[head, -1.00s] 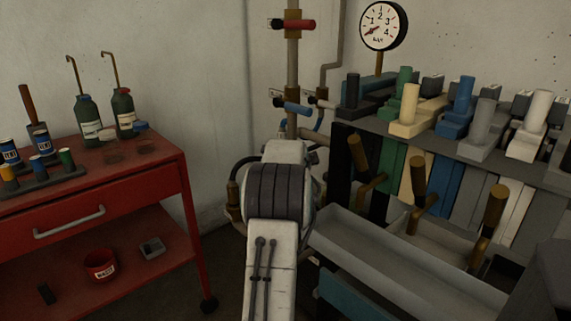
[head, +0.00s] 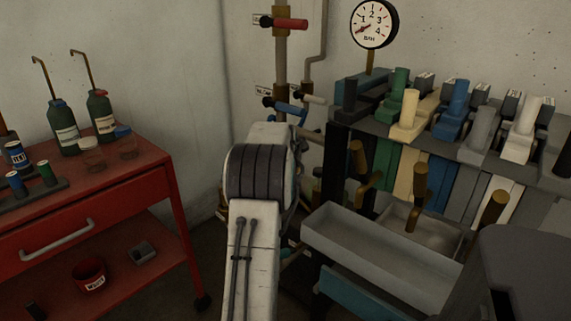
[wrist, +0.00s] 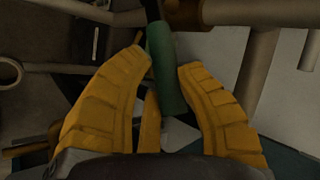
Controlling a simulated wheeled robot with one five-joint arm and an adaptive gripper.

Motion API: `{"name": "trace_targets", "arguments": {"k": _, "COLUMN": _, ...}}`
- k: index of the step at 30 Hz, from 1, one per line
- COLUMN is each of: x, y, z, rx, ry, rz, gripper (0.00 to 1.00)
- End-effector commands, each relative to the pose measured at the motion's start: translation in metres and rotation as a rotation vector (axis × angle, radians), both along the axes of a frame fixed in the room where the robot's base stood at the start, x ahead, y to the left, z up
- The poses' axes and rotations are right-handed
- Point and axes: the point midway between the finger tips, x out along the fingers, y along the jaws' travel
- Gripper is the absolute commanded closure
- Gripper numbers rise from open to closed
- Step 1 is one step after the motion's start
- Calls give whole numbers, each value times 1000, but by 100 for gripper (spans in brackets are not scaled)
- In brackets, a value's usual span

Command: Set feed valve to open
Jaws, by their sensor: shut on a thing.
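The handle joins a darker stem at the top of that view. In the head view my own arm hides the gripper and most of what it holds. Above it, a red-handled valve (head: 290,24) sits on the vertical pipe (head: 281,65). The valve labels are too small to read, so I cannot tell which is the feed valve.
A red trolley (head: 95,215) with bottles stands at left. At right is a rack (head: 450,143) of coloured levers, with a grey trough (head: 375,250) and brown-handled levers (head: 418,185) in front. A pressure gauge (head: 374,24) is above. Pipes (wrist: 240,15) surround my gripper closely.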

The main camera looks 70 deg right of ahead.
Motion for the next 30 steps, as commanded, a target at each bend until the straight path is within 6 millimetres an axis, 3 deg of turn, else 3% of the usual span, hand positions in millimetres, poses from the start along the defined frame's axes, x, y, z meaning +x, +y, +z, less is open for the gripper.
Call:
{"name": "trace_targets", "arguments": {"k": 2, "x": -1, "y": 1, "z": -5, "rx": 10, "ry": 4, "rz": 0, "gripper": 100}}
{"name": "trace_targets", "arguments": {"k": 3, "x": -2, "y": 1, "z": -5, "rx": 10, "ry": 4, "rz": 0, "gripper": 67}}
{"name": "trace_targets", "arguments": {"k": 13, "x": -1, "y": 0, "z": -2, "rx": 4, "ry": 1, "rz": -1, "gripper": 37}}
{"name": "trace_targets", "arguments": {"k": 23, "x": -1, "y": 2, "z": 2, "rx": 0, "ry": 0, "rz": -1, "gripper": 37}}
{"name": "trace_targets", "arguments": {"k": 30, "x": -6, "y": 21, "z": 22, "rx": -1, "ry": -1, "rz": -2, "gripper": 37}}
